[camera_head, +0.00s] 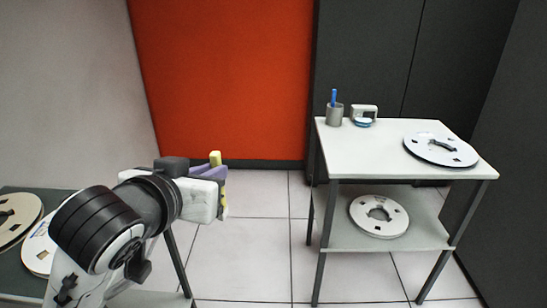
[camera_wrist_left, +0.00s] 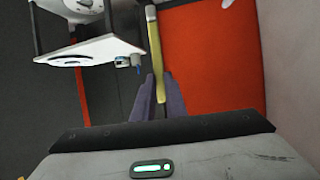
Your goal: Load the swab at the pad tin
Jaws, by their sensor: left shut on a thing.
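My left gripper (camera_head: 217,178), with purple fingers, is shut on the yellow handle of the swab (camera_head: 215,157). In the left wrist view the swab (camera_wrist_left: 155,45) stands out lengthwise between the fingertips (camera_wrist_left: 158,82), with a pale tip at its far end. The gripper is in the air, left of the white-topped table and apart from it. A small round blue-and-white tin (camera_head: 363,122), which looks like the pad tin, sits near the table's back edge; whether it is open is too small to tell. My right gripper is in neither view.
A grey cup (camera_head: 334,115) holding a blue item and a small white device (camera_head: 364,111) stand by the tin. White discs lie on the tabletop (camera_head: 420,146) and lower shelf (camera_head: 360,214). More discs (camera_head: 16,214) lie on a dark surface at left. Floor between is clear.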

